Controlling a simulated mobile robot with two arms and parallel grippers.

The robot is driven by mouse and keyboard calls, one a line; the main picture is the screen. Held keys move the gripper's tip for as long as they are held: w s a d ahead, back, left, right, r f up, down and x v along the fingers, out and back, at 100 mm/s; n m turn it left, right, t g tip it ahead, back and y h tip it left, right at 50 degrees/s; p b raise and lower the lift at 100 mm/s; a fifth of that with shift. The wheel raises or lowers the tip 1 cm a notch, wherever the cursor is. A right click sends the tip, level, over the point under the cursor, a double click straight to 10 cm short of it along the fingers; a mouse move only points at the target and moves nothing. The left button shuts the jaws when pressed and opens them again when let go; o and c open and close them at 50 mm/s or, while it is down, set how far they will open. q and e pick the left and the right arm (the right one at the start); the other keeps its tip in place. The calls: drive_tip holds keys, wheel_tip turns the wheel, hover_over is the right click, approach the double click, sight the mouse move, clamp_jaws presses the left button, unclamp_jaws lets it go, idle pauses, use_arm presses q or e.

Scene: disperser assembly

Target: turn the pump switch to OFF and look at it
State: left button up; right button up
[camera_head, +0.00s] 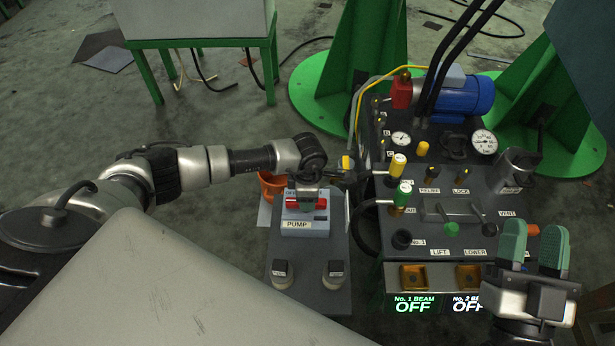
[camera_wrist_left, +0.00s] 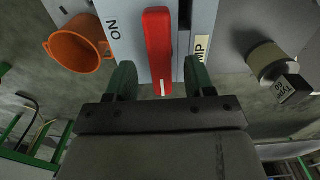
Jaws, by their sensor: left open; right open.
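The pump switch box (camera_head: 305,226) is light blue-grey with a PUMP label on its front. Its red switch handle (camera_head: 320,204) is partly hidden by my left gripper (camera_head: 306,186), which is over it. In the left wrist view the red handle (camera_wrist_left: 158,45) lies between the two green fingers of my left gripper (camera_wrist_left: 160,80), with gaps on both sides. A white mark shows on its near end. An ON label (camera_wrist_left: 112,30) is left of the handle there; the handle does not point at it. My right gripper (camera_head: 532,248) is open and empty at the lower right.
An orange cup (camera_head: 268,184) stands behind the box on the left. The hydraulic panel (camera_head: 440,195), with gauges, valves and levers, is to the right. Beam indicators (camera_head: 414,304) below it read OFF.

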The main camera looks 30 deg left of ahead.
use_arm(q)
wheel_tip(320, 180, up, 8)
drive_tip(key=p, duration=0.2)
use_arm(e)
wheel_tip(320, 180, down, 7)
drive_tip(key=w+d+g+h, duration=0.1)
drive_tip(key=g+h, duration=0.1)
drive_tip(key=g, duration=0.4)
drive_tip(key=shift+f+g, duration=0.2)
drive_tip(key=shift+g, duration=0.2)
drive_tip(key=shift+w, duration=0.1)
